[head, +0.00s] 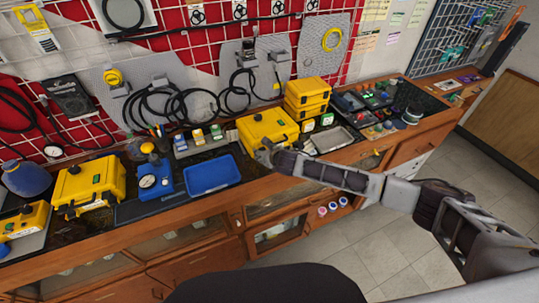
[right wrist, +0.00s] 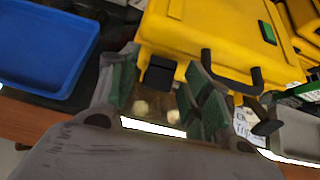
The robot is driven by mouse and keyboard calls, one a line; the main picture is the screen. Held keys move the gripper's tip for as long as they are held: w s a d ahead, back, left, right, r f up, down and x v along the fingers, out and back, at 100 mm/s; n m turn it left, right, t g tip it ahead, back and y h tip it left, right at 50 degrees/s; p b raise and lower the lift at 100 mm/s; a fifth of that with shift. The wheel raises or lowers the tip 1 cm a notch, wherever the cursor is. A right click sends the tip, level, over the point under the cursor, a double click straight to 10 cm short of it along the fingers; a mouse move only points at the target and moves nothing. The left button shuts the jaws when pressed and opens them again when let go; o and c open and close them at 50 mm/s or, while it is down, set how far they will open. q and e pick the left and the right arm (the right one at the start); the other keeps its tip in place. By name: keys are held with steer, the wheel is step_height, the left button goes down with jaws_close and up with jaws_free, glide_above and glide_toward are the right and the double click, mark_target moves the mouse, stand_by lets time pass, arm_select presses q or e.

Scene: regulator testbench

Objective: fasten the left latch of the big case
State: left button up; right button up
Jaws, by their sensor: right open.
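The big yellow case (head: 262,128) stands on the bench near the middle of the head view. It fills the upper right of the right wrist view (right wrist: 195,35). A black latch (right wrist: 158,75) sits on its front edge, left of the black handle (right wrist: 232,72). My right gripper (head: 265,152) is at the case's front. In the right wrist view its green-padded fingers (right wrist: 163,98) are open and empty, with the latch just beyond the gap between them. I cannot tell whether they touch it or whether the latch is closed. My left gripper is not in view.
A blue tray (head: 212,176) lies left of the case. Smaller yellow cases (head: 307,97) are stacked behind it to the right. A grey tray (head: 332,139) is at its right. Another yellow case (head: 92,183) stands far left. A white label (right wrist: 248,125) hangs near the handle.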

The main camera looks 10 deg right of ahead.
steer(key=shift+s, duration=0.15)
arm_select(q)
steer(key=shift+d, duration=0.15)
arm_select(e)
steer(key=v, duration=1.1)
steer(key=shift+s+d+r, duration=0.2)
steer(key=shift+f, duration=0.15)
